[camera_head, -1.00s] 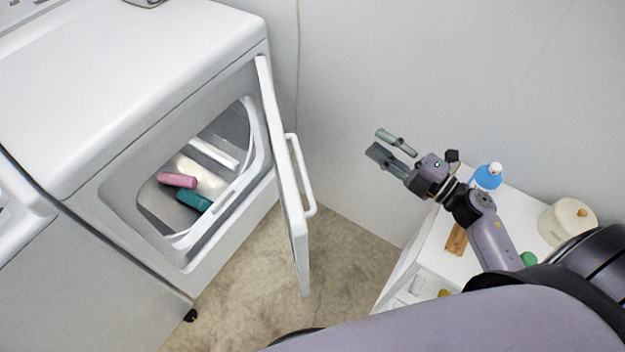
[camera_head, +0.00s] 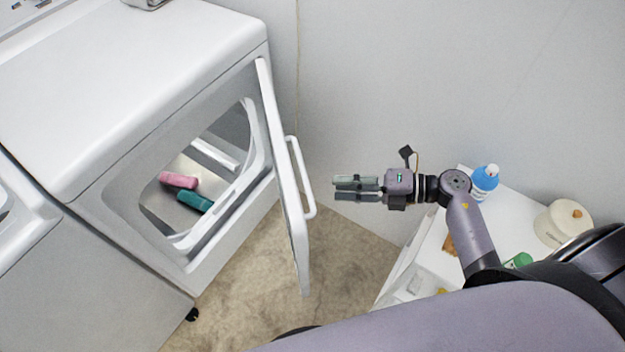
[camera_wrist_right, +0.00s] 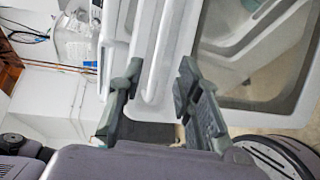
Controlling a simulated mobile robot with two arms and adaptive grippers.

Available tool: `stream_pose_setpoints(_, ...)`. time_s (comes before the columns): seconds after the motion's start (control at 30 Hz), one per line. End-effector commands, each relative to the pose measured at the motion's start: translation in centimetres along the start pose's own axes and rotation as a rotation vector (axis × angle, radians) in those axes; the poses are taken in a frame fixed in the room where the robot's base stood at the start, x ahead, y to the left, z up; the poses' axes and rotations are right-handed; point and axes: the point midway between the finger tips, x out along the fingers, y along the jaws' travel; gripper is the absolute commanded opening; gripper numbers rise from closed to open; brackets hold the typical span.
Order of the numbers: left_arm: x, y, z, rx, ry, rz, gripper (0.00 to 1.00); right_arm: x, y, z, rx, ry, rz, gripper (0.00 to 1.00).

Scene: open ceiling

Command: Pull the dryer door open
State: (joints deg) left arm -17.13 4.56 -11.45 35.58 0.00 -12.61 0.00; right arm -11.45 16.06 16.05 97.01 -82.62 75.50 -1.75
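The white dryer (camera_head: 225,105) stands at the left with its door (camera_head: 284,160) swung out, so the opening shows. The door's white bar handle (camera_head: 301,178) is on its right-hand face. My right gripper (camera_head: 336,188) is just right of the handle in the head view, pointing left at it, with a small gap between. In the right wrist view my right gripper (camera_wrist_right: 158,85) has its fingers apart, with white door parts beyond them. Nothing is clearly held. A pink item (camera_head: 178,180) and a teal item (camera_head: 195,202) lie inside the drum. My left gripper is out of view.
A white stand (camera_head: 440,257) at the right holds a blue bottle (camera_head: 485,180), a cream round container (camera_head: 563,224) and a green item (camera_head: 518,260), close to my right arm. The grey wall is behind. The floor (camera_head: 245,285) below the door is clear.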

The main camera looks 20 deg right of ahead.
Motion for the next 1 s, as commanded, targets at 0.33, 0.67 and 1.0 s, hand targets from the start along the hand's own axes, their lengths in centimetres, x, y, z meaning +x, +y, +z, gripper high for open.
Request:
stream_pose_setpoints(0.33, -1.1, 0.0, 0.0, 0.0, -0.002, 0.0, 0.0, 6.4, 0.2, 0.1, 0.001, -0.001, 0.003, 0.31)
stream_pose_setpoints(0.67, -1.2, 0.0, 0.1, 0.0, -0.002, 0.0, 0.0, 7.8, 0.0, 0.0, -0.001, -0.001, 0.0, 0.31)
stream_pose_setpoints(1.0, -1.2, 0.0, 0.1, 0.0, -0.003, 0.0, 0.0, 7.7, 0.0, 0.0, 0.0, 0.0, 0.0, 0.18)
